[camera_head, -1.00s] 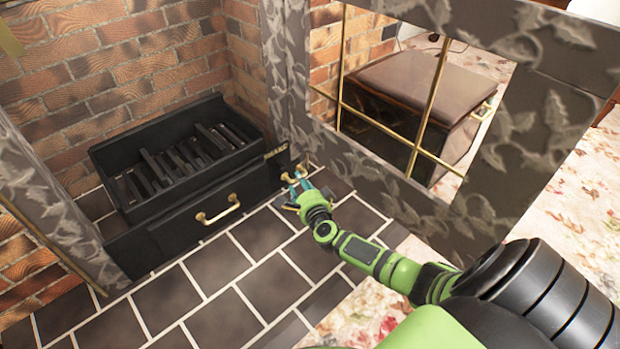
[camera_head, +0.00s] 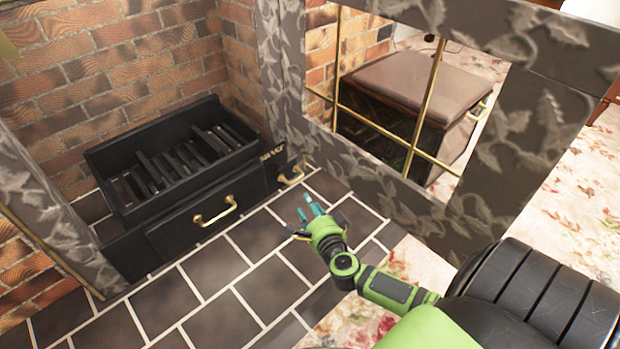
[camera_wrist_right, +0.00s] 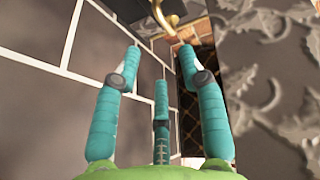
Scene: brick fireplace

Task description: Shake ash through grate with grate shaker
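The black fire grate (camera_head: 185,160) with dark bars sits in the brick fireplace in the head view. The grate shaker (camera_head: 291,174), a small brass handle, is at the front right of the grate, below a pale label. In the right wrist view, the brass handle (camera_wrist_right: 165,14) shows at the top, beyond the fingertips. My right gripper (camera_head: 310,210) is open and empty above the dark tiles, apart from the handle on its near side. Its teal fingers (camera_wrist_right: 160,65) are spread in the wrist view. My left gripper is not in view. No ash can be made out.
A drawer with a brass handle (camera_head: 215,212) is below the grate. A grey leaf-patterned surround (camera_head: 350,165) stands close to the right of the shaker. A brown-topped box (camera_head: 405,85) shows through its brass-barred opening.

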